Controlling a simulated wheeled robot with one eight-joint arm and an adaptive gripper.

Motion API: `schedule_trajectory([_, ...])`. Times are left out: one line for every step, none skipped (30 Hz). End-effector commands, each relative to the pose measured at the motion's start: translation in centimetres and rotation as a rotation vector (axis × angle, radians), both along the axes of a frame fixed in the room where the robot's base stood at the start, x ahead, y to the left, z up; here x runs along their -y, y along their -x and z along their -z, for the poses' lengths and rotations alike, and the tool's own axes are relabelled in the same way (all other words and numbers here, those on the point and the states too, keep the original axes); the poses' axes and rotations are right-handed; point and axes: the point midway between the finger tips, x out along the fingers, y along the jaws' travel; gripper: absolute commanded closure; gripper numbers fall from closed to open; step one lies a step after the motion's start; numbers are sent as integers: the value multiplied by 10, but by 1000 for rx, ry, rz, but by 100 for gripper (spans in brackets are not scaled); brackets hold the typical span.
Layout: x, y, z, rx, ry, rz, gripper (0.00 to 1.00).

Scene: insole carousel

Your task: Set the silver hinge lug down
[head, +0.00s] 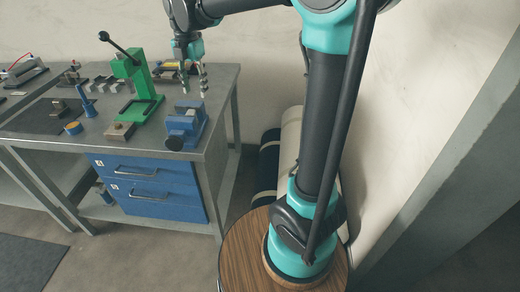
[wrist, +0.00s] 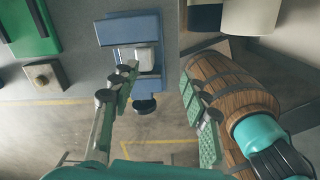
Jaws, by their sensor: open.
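A pale silver block (wrist: 147,57), which looks like the hinge lug, sits at the blue vise (wrist: 120,32) in the wrist view. I cannot tell whether it is clamped between the jaws or rests against them. In the head view the blue vise (head: 187,124) stands at the bench's front right corner, and the lug is not clearly made out there. My gripper (head: 193,88) hangs above and behind the vise, with its fingers apart. In the wrist view my gripper (wrist: 158,84) is open and empty, and the left fingertip overlaps the view of the lug's lower left.
A green arbor press (head: 138,88) stands left of the vise on the grey bench (head: 98,138). A small block (head: 119,131) lies at its foot. Several tools and parts crowd the bench's left. Blue drawers (head: 150,187) are below. Rolls (head: 270,160) stand right of the bench.

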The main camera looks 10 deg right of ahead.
Motion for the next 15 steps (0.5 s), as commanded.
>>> schedule_trajectory([17, 6, 12, 13, -11, 125, 54])
schedule_trajectory([26, 9, 20, 22, -20, 212, 54])
schedule_trajectory([39, 15, 30, 34, -32, 335, 54])
schedule_trajectory([49, 19, 38, 43, -43, 426, 54])
schedule_trajectory([58, 24, 46, 52, -54, 518, 54])
schedule_trajectory([70, 30, 56, 63, -71, 641, 54])
schedule_trajectory([79, 36, 64, 70, -84, 732, 54])
schedule_trajectory([88, 41, 72, 77, -97, 822, 54])
schedule_trajectory([99, 49, 82, 87, -117, 944, 54])
schedule_trajectory([108, 56, 90, 93, -132, 1036, 54])
schedule_trajectory([115, 62, 98, 99, -149, 1126, 54])
schedule_trajectory([126, 72, 108, 107, -171, 1248, 54])
schedule_trajectory([134, 79, 116, 111, -189, 1337, 54])
schedule_trajectory([141, 86, 124, 116, -209, 1429, 54])
schedule_trajectory([150, 97, 134, 121, -234, 1549, 54])
